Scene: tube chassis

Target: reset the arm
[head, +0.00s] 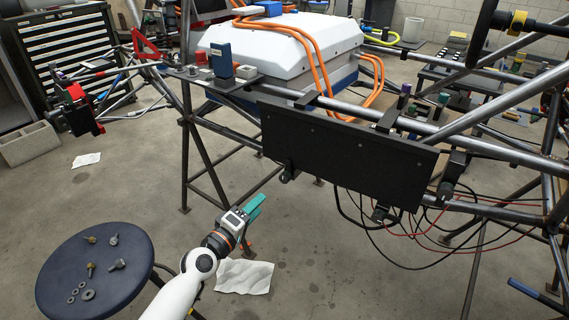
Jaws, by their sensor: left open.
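My left arm (186,284) comes in from the bottom, white with a dark wrist. My left gripper (253,209) has teal fingers and points up and to the right. It is open, with nothing seen between the fingers. It hangs in free air in front of the tube chassis (480,142), apart from the black panel (345,150) mounted on the chassis. My right gripper is not in view.
A round blue stool (62,285) with bolts and washers stands at the lower left. A white battery-like box (285,42) with orange cables sits on the chassis. Loose black and red wires (410,255) hang below the panel. Paper (245,276) lies on the floor.

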